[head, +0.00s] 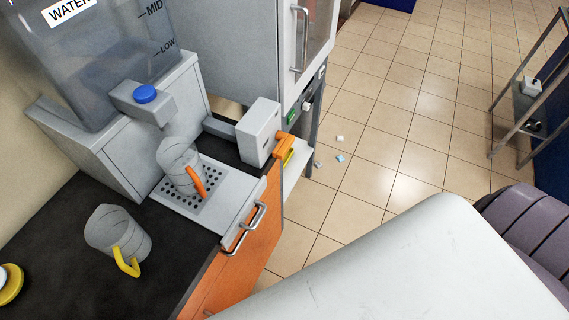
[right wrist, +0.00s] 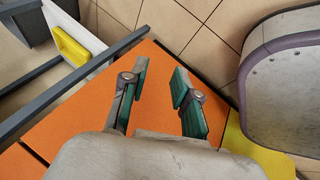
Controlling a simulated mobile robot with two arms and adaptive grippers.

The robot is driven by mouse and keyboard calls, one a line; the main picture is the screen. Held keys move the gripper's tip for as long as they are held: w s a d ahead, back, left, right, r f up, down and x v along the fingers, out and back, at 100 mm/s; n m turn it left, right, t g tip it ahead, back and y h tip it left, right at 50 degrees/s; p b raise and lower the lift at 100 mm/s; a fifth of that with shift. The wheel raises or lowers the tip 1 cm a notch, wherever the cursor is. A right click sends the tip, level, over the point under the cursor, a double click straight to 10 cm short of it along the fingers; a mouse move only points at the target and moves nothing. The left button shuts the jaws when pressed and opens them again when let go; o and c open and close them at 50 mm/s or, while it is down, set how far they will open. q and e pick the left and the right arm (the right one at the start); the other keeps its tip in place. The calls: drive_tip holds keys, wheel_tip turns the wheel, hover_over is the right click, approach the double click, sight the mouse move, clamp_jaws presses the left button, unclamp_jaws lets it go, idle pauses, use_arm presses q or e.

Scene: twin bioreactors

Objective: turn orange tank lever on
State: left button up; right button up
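An orange lever (head: 287,145) sticks out from the front of a light grey box (head: 260,131) at the counter's back edge in the head view. The orange lever is not clearly visible in the right wrist view. My right gripper (right wrist: 160,72) shows in the right wrist view, its two teal-padded fingers apart and nothing between them. It is over an orange panel (right wrist: 75,112); the distance cannot be told. My left gripper is in no view.
A pitcher with an orange handle (head: 178,166) stands on the perforated tray under the water tank (head: 100,72). A yellow-handled pitcher (head: 118,235) stands on the dark counter. A metal bar handle (head: 246,228) juts out in front. The tiled floor at right has small scraps.

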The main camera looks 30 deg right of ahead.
drive_tip(key=w+d+r+n+t+b, duration=0.1)
drive_tip(key=w+n, duration=0.1)
drive_tip(key=w, duration=0.1)
drive_tip(key=w+d+r+n+t+b, duration=0.1)
drive_tip(key=w+r+n, duration=0.1)
drive_tip(key=w, duration=0.1)
drive_tip(key=w+d+r+n+t+b, duration=0.1)
drive_tip(key=w+n+t, duration=0.1)
drive_tip(key=w, duration=0.2)
drive_tip(key=shift+d+r+y, duration=0.2)
drive_tip(key=shift+r+y, duration=0.2)
clamp_jaws()
drive_tip(key=w+r+n+t+y+b, duration=0.3)
drive_tip(key=w+r+n, duration=0.2)
drive_tip(key=r+n, duration=0.3)
drive_tip(key=w+r+n+t+y+b, duration=0.2)
drive_tip(key=w+r+n+t+b, duration=0.15)
drive_tip(key=r+n, duration=0.4)
use_arm(q)
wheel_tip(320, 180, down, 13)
drive_tip(key=b, duration=0.2)
use_arm(e)
drive_tip(key=a+r+n+y, duration=0.3)
drive_tip(key=r+n+y, duration=0.3)
drive_tip(key=r+n, duration=0.4)
drive_tip(key=shift+a+n+y, duration=0.3)
drive_tip(key=shift+a+n, duration=0.05)
drive_tip(key=shift+n, duration=0.6)
drive_tip(key=shift+w, duration=0.15)
